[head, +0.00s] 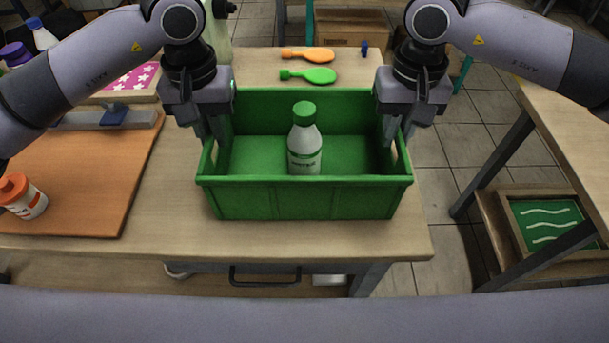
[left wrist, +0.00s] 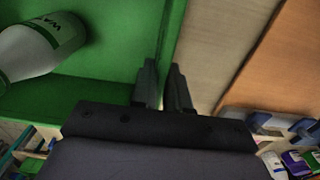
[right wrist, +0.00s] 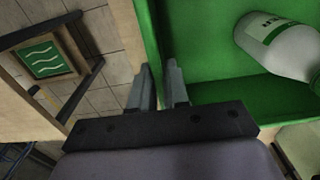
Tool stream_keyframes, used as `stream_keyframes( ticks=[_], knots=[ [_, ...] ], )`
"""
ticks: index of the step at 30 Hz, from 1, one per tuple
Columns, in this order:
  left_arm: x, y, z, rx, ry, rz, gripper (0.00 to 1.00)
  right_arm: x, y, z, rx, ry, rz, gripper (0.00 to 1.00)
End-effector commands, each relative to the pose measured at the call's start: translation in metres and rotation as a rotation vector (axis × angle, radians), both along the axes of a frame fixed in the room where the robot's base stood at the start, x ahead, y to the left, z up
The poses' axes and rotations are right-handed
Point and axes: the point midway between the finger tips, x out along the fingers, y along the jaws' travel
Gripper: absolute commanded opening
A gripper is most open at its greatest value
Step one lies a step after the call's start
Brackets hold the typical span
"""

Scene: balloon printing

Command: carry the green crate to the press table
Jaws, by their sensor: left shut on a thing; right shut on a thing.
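The green crate (head: 305,203) is in front of me in the head view, over the light wooden table (head: 400,235). It looks level; I cannot tell whether its bottom touches the tabletop. A white bottle with a green cap (head: 304,150) stands upright inside it. My left gripper (head: 217,132) is shut on the crate's left wall, with one finger on each side in the left wrist view (left wrist: 163,85). My right gripper (head: 390,130) is shut on the right wall, which also shows in the right wrist view (right wrist: 160,85). I cannot tell which table is the press table.
An orange-brown board (head: 95,185) with an orange-capped bottle (head: 24,197) lies left of the crate. Orange (head: 307,55) and green (head: 308,75) balloon-shaped pieces lie behind it. Another table (head: 570,120) stands right across a tiled gap, with a framed green screen (head: 548,221) lower down.

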Motion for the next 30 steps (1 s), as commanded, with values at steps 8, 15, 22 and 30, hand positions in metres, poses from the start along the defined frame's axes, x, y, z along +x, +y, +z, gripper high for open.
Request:
stream_keyframes(
  ticks=[8, 15, 22, 30],
  knots=[
    [0.0, 0.0, -0.003, 0.001, 0.0, 0.001, 0.41, 0.0, 0.0, -0.003, -0.001, 0.0, -0.001, 0.41],
    [0.0, 0.0, 0.0, 0.0, -0.002, 0.001, 0.41, 0.0, 0.0, -0.003, 0.0, 0.0, 0.0, 0.41],
    [0.001, 0.0, 0.036, 0.0, -0.006, 0.001, 0.41, 0.0, 0.0, -0.003, 0.0, 0.0, 0.0, 0.41],
    [0.001, 0.0, 0.091, 0.0, -0.004, 0.001, 0.41, 0.0, 0.0, -0.003, 0.0, 0.0, 0.0, 0.41]
  ],
)
